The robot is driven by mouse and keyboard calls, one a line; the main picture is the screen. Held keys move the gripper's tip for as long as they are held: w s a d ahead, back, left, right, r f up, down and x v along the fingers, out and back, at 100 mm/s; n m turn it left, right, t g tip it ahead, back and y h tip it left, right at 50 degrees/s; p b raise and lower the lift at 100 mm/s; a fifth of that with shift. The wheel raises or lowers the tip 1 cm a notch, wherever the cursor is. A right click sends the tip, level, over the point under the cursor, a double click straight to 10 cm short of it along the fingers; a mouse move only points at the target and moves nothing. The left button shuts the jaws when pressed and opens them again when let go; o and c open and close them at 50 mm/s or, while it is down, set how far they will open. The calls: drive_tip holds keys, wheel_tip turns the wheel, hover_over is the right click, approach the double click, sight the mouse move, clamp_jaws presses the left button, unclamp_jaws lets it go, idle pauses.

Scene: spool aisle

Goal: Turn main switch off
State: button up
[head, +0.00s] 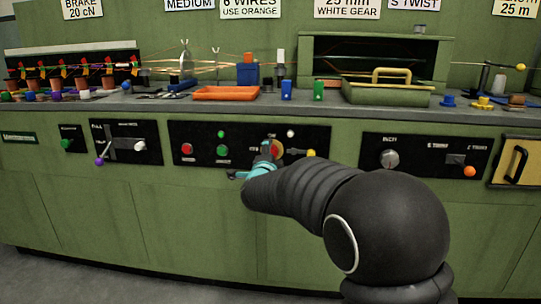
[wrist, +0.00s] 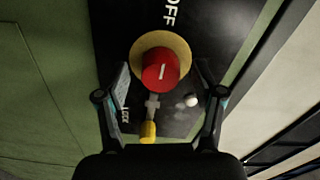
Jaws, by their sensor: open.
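The main switch is a red knob (wrist: 160,72) on a round yellow plate (wrist: 178,42), with a short white mark running nearly up and down in the wrist view. The word OFF is on the black panel above it there. In the head view the red knob (head: 277,149) is partly hidden by my gripper (head: 262,163). My gripper also shows in the wrist view (wrist: 163,76), open, with one finger on each side of the knob. Gaps show between the fingers and the knob; I cannot tell whether the tips reach its depth.
A yellow-tipped lever (wrist: 148,130) and a white button (wrist: 191,100) sit close to the knob. Red (head: 187,149) and green (head: 222,151) buttons are farther left on the panel. The bench top (head: 150,101) above holds trays and small parts.

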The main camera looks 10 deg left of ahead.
drive_tip(key=s, duration=1.1)
drive_tip(key=shift+s, duration=0.2)
drive_tip(key=shift+f, duration=0.1)
drive_tip(key=s+a+f+n+g+y, duration=0.6)
drive_tip(key=a+f+n+g, duration=0.1)
drive_tip(key=f+n, duration=0.3)
drive_tip(key=s+d+f+n+g, duration=0.2)
drive_tip(key=s+d+n+g, duration=0.15)
drive_tip(key=s, duration=0.25)
drive_tip(key=s+d+r+n+g+h+p, duration=0.1)
drive_tip(key=s+d+r+h+p, duration=0.2)
drive_tip(key=s+d, duration=0.8)
drive_tip(key=s+d+r+n+g+h+p, duration=0.1)
drive_tip(key=s+d+r+h+p, duration=0.2)
drive_tip(key=s+d, duration=0.8)
drive_tip(key=d+r, duration=0.2)
drive_tip(key=d, duration=0.5)
drive_tip(key=shift+s+d, duration=0.3)
drive_tip(key=shift+s, duration=0.1)
